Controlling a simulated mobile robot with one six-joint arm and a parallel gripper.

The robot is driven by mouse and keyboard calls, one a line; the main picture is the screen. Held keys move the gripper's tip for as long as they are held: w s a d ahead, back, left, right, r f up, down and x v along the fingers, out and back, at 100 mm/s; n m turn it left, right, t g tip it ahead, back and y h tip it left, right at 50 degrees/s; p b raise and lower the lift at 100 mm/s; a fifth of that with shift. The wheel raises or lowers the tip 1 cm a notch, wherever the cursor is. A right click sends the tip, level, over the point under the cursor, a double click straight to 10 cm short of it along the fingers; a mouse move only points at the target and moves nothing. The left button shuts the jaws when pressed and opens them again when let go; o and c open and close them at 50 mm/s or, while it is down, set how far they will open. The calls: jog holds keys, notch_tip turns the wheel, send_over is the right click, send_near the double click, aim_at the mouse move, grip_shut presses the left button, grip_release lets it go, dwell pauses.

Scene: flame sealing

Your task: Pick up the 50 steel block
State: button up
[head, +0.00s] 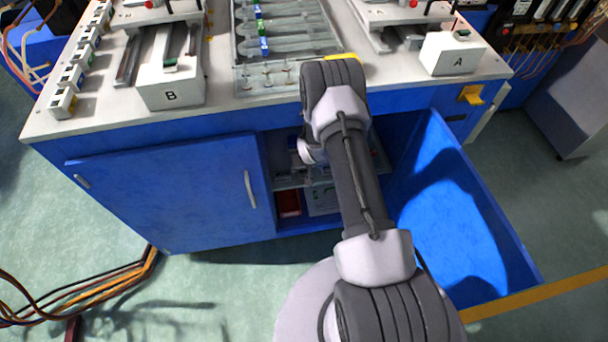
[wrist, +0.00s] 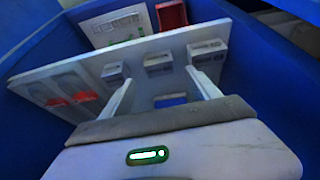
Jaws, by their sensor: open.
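Several small grey steel blocks stand in a row on a light shelf board (wrist: 60,78) in the wrist view: a left block (wrist: 113,73), a middle block (wrist: 158,64) and a right block (wrist: 207,52). Their markings are too small to read, so I cannot tell which is the 50 block. My gripper (wrist: 159,75) is open and empty, its fingers pointing toward the row. The middle block appears between the fingertips; contact cannot be told. In the head view my arm reaches into the open cabinet and hides much of the shelf.
Two red-marked pieces (wrist: 85,97) sit at the shelf's left. A red bin (wrist: 171,14) and a white panel (wrist: 115,25) lie beyond. The open blue door (head: 455,210) stands right of my arm, the closed door (head: 170,200) left. The worktop (head: 225,110) overhangs the opening.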

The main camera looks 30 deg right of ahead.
aim_at(305, 172)
jog(key=b+x, duration=0.1)
jog(key=x, duration=0.1)
jog(key=s+b+x, duration=0.1)
jog(key=b+x, duration=0.1)
jog(key=x, duration=0.1)
jog(key=shift+w+a+f, duration=0.1)
jog(key=shift+a+f, duration=0.05)
jog(key=shift+f, duration=0.3)
jog(key=shift+r, duration=0.2)
jog(key=shift+w, duration=0.1)
grip_shut()
